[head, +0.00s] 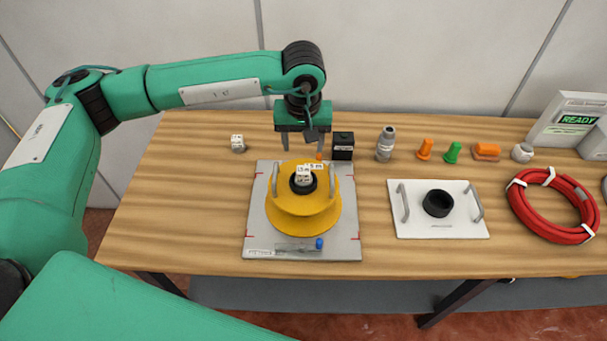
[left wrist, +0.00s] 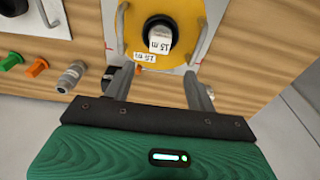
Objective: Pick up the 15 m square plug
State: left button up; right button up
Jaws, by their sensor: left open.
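A white square plug (head: 303,177) with a "15 m" label sits at the dark hub on top of the yellow spool (head: 285,208). In the left wrist view the plug (left wrist: 159,38) stands near the top centre, with a smaller white tag beside it. My left gripper (head: 303,146) is open, fingers pointing down, above the table at the spool's far side. In the left wrist view its two fingers (left wrist: 160,75) are spread apart with the plug beyond their tips; they do not touch it. My right gripper is not in view.
A black labelled block (head: 343,147), a grey fitting (head: 386,145) and orange and green parts line the back. A white plate (head: 461,226) with a black ring and a red coil (head: 525,220) lie right.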

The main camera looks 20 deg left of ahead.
pick_arm(q)
send_over(303, 169)
notch_tip(303, 169, down, 5)
jog(key=shift+s+r+p, duration=0.1)
jog(key=shift+p, duration=0.35)
jog(key=shift+d+f+p, duration=0.1)
jog(key=shift+f+p, duration=0.45)
jog(key=shift+f, duration=0.05)
notch_tip(303, 169, down, 3)
jog(key=shift+f+p, duration=0.2)
jog(key=shift+p, duration=0.6)
jog(key=shift+f, duration=0.45)
jog(key=c, duration=1.1)
jog(key=shift+c, duration=0.4)
jog(key=shift+r, duration=0.15)
